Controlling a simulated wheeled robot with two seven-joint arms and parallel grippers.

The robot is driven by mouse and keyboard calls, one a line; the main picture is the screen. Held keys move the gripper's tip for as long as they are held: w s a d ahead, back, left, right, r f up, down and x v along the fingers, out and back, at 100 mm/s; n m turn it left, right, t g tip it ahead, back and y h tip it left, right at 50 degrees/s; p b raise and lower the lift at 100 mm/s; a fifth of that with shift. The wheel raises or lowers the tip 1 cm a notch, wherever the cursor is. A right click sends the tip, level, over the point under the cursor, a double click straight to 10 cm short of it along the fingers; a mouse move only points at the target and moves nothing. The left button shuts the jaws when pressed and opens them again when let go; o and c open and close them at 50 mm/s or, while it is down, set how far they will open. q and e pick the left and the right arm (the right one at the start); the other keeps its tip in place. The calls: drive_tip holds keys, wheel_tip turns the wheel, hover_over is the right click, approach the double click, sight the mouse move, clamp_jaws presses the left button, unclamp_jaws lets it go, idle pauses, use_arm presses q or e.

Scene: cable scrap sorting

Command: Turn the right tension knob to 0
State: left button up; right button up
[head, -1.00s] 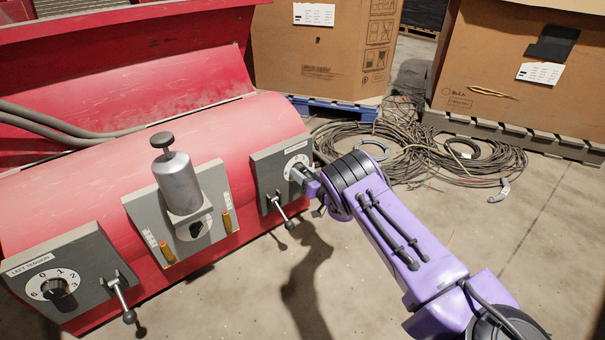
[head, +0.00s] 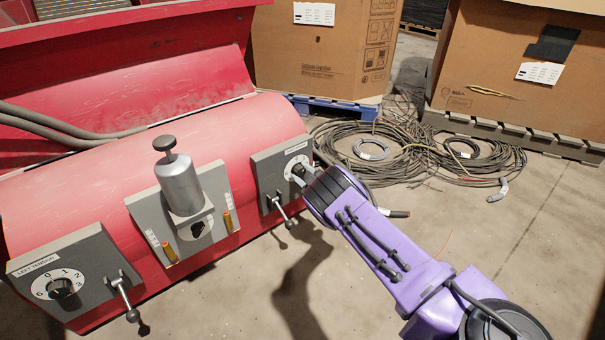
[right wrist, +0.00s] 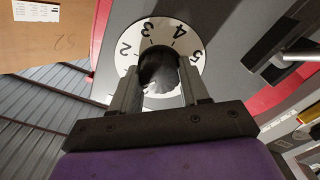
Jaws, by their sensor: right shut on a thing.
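The right tension dial (head: 297,167) is a white numbered disc on a grey panel at the right end of the red machine. In the right wrist view, the black knob (right wrist: 158,68) sits at the centre of its dial (right wrist: 192,62), where 2, 3, 4 and 5 show. My right gripper (head: 299,178) is at this knob. In the right wrist view, its two fingers (right wrist: 158,85) are shut on the knob, one on each side. The fingers and gripper body hide part of the dial, and I cannot read the knob's pointer. My left gripper is out of view.
A lever (head: 282,209) sticks out just below the right dial. The left tension knob (head: 60,288) and another lever (head: 124,297) are at lower left. A grey cylinder (head: 178,182) stands on the middle panel. Cable coils (head: 420,150) and cardboard boxes (head: 325,55) are behind.

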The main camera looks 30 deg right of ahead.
drive_tip(key=n, duration=0.3)
drive_tip(key=shift+f+n, duration=0.15)
drive_tip(key=shift+n, duration=0.15)
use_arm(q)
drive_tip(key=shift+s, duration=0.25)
use_arm(e)
drive_tip(key=shift+n, duration=1.8)
drive_tip(key=o, duration=1.1)
drive_tip(key=shift+c, duration=0.2)
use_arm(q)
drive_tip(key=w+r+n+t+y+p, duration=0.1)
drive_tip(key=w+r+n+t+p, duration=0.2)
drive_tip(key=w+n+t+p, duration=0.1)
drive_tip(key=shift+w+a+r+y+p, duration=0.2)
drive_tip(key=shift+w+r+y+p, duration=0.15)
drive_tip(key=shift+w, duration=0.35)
use_arm(e)
drive_tip(key=s, duration=1)
drive_tip(key=shift+s+d, duration=0.3)
drive_tip(key=shift+d, duration=0.15)
